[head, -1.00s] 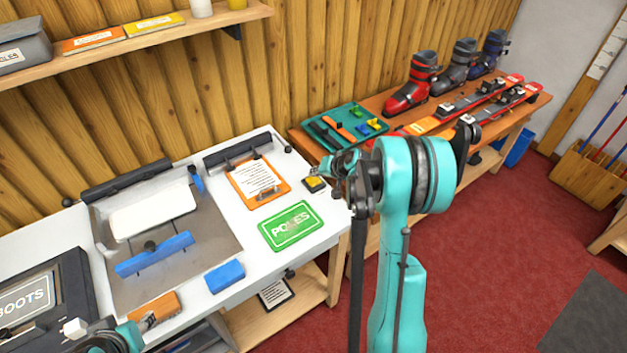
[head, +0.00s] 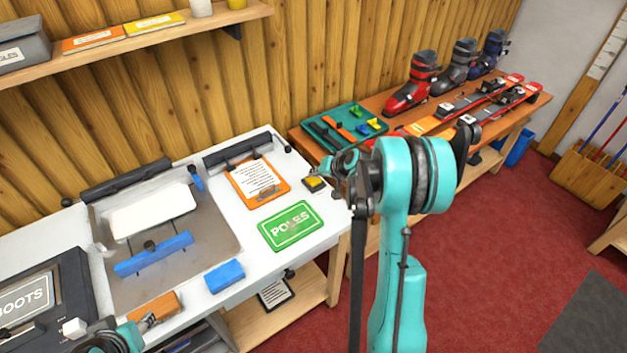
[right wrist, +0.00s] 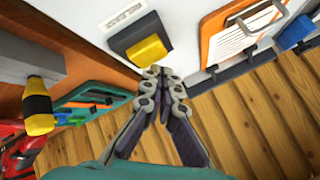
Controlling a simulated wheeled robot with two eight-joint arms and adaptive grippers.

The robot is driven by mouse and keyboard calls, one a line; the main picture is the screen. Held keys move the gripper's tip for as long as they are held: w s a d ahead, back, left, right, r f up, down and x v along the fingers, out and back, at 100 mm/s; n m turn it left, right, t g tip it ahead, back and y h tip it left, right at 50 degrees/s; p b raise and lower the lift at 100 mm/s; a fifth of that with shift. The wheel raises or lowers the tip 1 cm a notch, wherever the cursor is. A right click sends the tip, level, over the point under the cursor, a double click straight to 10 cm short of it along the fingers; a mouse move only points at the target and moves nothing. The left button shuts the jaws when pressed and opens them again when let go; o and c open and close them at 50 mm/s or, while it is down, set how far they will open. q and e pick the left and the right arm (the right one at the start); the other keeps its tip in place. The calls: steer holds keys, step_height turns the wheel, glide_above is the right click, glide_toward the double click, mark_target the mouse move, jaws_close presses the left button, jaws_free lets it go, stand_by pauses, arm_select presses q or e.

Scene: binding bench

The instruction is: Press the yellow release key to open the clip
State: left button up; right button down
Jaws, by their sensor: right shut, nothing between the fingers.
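The yellow release key (head: 314,183) sits on a small dark block at the right end of the white bench. The right wrist view also shows the yellow key (right wrist: 149,49). My right gripper (head: 328,180) is shut and empty, with its tips close beside the key. In the right wrist view its fingertips (right wrist: 160,73) are just below the key; I cannot tell whether they touch it. An orange clipboard (head: 241,194) with paper lies left of the key, with a metal clip (head: 265,193) at its front edge. My left gripper (head: 149,318) shows only partly at lower left.
A green POLES card (head: 292,226) and a blue block (head: 224,276) lie on the bench. A dark bar (head: 238,149) stands behind the clipboard. A teal tray (head: 345,128) and a yellow-and-black handled tool (right wrist: 38,105) are near the right gripper's side.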

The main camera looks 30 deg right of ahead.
mark_target(315, 180)
steer(key=shift+f, duration=0.3)
steer(key=shift+f+b, duration=0.6)
steer(key=shift+b, duration=0.1)
stand_by(0.5)
steer(key=shift+r, duration=0.15)
steer(key=shift+r+p, duration=0.7)
steer(key=shift+r, duration=0.2)
steer(key=shift+r, duration=0.1)
step_height(315, 180, up, 5)
steer(key=p, duration=0.3)
stand_by(0.3)
stand_by(1.0)
